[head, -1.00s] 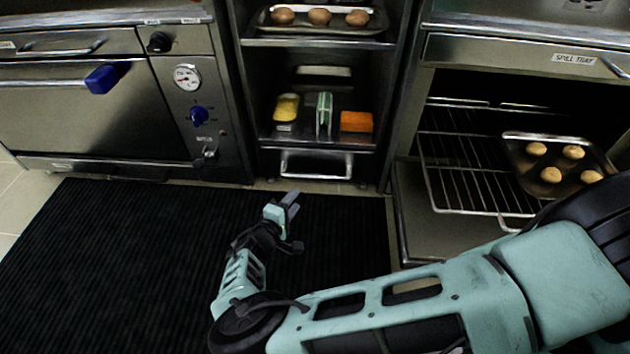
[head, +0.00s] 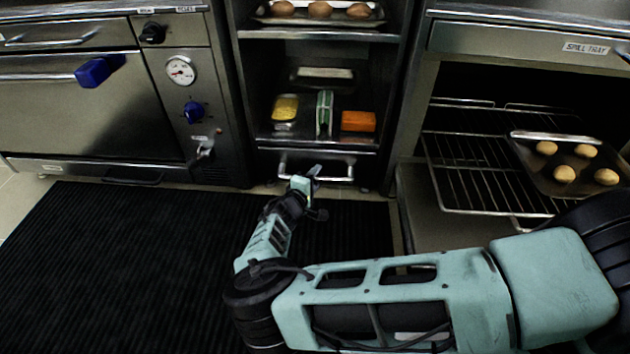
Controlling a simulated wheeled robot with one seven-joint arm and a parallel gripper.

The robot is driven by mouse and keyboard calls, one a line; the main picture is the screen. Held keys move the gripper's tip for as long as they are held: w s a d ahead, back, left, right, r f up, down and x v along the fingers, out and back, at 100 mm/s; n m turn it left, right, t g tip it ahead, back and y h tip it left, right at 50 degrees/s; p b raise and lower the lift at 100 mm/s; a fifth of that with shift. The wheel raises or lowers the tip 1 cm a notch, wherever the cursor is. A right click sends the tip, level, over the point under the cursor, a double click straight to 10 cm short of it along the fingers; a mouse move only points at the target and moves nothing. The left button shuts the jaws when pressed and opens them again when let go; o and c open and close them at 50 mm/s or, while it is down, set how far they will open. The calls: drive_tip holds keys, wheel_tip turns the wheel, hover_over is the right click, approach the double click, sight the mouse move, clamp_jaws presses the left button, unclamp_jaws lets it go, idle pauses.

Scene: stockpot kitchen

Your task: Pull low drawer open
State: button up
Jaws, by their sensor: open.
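The low drawer (head: 268,168) sits at the bottom of the middle shelf unit, close to the floor. Its front has a wide silver bar handle (head: 340,179), and it looks closed. My gripper (head: 315,171) is open, with its fingertips at or just in front of the middle of the handle. The picture does not show whether the fingers straddle the bar or touch it. My wrist covers part of the handle's lower left.
Above the drawer, a shelf holds a yellow item (head: 285,108), a green item (head: 324,113) and an orange block (head: 358,121). At right is an open oven with a wire rack (head: 470,185) and a tray (head: 545,178) of rolls. A black mat (head: 120,255) covers clear floor.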

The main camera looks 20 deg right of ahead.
clamp_jaws()
drive_tip(key=shift+s, duration=0.15)
